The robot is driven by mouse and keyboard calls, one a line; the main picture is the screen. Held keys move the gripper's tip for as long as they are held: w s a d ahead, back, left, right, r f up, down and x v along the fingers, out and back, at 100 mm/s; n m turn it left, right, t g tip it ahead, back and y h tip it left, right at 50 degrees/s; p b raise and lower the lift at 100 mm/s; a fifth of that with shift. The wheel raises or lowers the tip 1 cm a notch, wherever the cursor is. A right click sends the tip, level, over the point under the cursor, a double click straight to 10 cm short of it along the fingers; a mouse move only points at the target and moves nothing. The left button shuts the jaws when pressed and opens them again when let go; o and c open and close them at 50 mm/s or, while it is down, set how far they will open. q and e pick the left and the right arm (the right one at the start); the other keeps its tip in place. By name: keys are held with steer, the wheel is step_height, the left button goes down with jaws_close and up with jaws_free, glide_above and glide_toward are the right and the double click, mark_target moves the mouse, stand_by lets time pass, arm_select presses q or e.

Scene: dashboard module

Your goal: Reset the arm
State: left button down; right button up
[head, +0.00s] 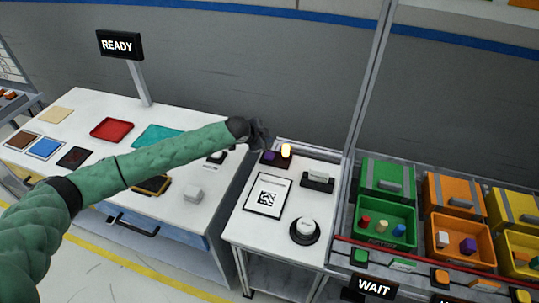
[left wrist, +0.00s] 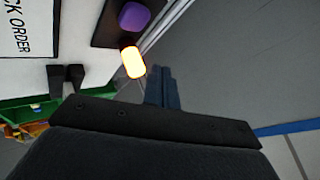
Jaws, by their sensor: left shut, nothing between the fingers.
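My left arm comes in from the left in a green sleeve and stretches over the white table. Its dark gripper (head: 263,136) is at the back of the small side table, beside a dark base with a purple button (head: 269,156) and a lit yellow-white lamp (head: 286,150). In the left wrist view the gripper's fingers (left wrist: 162,88) are shut together with nothing between them. The glowing lamp (left wrist: 133,62) and purple button (left wrist: 134,17) show close to them there. I cannot tell whether the fingers touch the lamp. My right gripper is not in view.
The side table (head: 235,229) also holds a printed sheet (head: 277,187), a round white button (head: 304,229) and a grey-white block (head: 318,178). A READY sign (head: 118,45) stands behind the white table.

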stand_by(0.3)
